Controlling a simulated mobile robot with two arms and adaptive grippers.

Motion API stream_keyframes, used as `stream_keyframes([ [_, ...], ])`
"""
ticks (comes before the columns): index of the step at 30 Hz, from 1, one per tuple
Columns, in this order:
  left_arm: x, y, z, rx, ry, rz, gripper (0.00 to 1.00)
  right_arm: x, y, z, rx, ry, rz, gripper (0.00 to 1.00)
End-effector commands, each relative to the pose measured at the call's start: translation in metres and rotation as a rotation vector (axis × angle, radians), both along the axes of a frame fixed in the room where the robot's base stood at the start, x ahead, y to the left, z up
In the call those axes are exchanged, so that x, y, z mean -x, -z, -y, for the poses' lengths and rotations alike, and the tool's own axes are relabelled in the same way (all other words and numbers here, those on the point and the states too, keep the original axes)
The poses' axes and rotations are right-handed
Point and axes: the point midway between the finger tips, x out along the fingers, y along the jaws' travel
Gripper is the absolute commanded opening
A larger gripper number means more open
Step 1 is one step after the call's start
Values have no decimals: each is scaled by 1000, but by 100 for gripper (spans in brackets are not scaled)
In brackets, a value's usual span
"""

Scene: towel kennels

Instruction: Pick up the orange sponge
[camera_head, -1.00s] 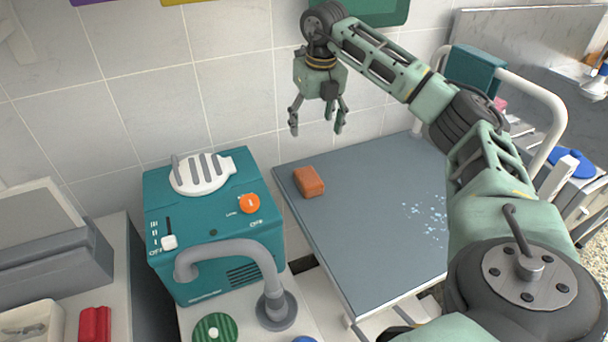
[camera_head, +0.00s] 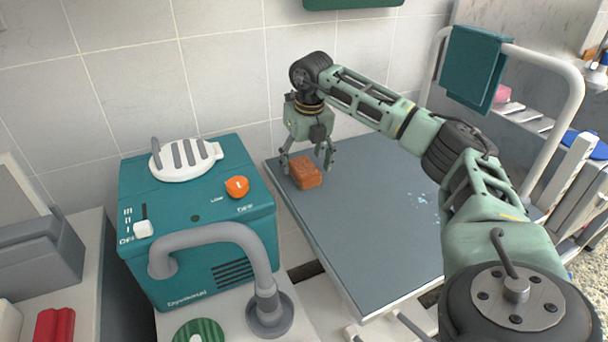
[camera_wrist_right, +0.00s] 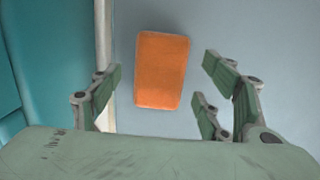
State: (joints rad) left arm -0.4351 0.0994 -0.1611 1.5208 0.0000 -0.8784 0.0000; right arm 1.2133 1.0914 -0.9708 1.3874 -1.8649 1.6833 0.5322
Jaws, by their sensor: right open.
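The orange sponge (camera_head: 306,172) lies on the grey table top (camera_head: 360,215) near its far left corner. It also shows in the right wrist view (camera_wrist_right: 161,70), slightly tilted, between and ahead of the fingertips. My right gripper (camera_head: 307,164) is over and just behind the sponge in the head view, pointing down, with a finger on either side. In the right wrist view my right gripper (camera_wrist_right: 165,80) is open, and gaps show between its fingers and the sponge. My left gripper is not in view.
A teal machine (camera_head: 200,220) with an orange knob and a grey hose stands left of the table. The tiled wall (camera_head: 220,75) is close behind. A white rail with a teal towel (camera_head: 477,68) is at the right. The table's middle is largely clear, with pale blue specks.

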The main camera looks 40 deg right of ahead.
Motion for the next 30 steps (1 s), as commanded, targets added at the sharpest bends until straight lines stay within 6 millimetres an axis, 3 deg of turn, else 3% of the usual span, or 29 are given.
stream_keyframes([
  [5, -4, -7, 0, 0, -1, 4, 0, -2, 20, 1, 0, 0, -1, 70],
  [13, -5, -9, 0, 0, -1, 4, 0, -3, 22, 1, 0, 0, 1, 69],
  [26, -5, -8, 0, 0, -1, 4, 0, -3, 22, 1, 0, 0, 1, 32],
  [30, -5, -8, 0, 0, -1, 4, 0, -3, 22, 1, 0, 0, 1, 30],
])
